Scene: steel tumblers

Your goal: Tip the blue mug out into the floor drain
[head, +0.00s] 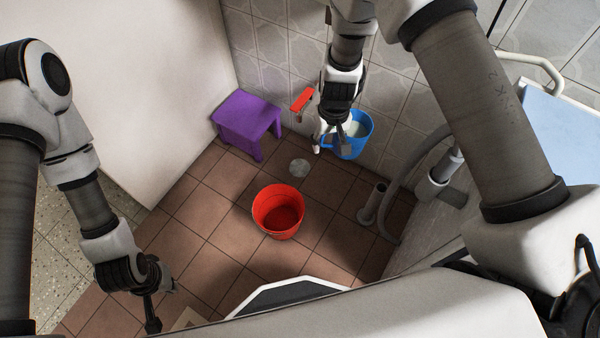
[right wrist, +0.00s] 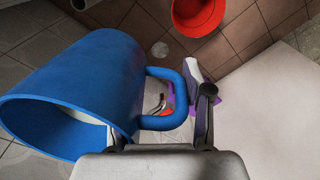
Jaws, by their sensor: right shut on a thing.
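The blue mug (head: 361,143) is in the upper middle of the head view, with pale contents inside. It fills the left of the right wrist view (right wrist: 85,75), its mouth toward the lower left. My right gripper (head: 340,140) is shut on the mug's handle (right wrist: 165,123) and holds the mug about upright. The floor drain (head: 299,168) is a round grey disc in the brown tiles, left of and below the mug in the head view; it also shows in the right wrist view (right wrist: 160,49). My left gripper (head: 152,315) is at the lower left; its jaws are unclear.
A red bucket (head: 278,212) stands on the tiles near the drain. A purple stool (head: 246,116) stands by the white wall. A red-handled fitting (head: 302,100) is near the tiled wall. A grey pipe (head: 371,203) rises at right. Tiles around the drain are clear.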

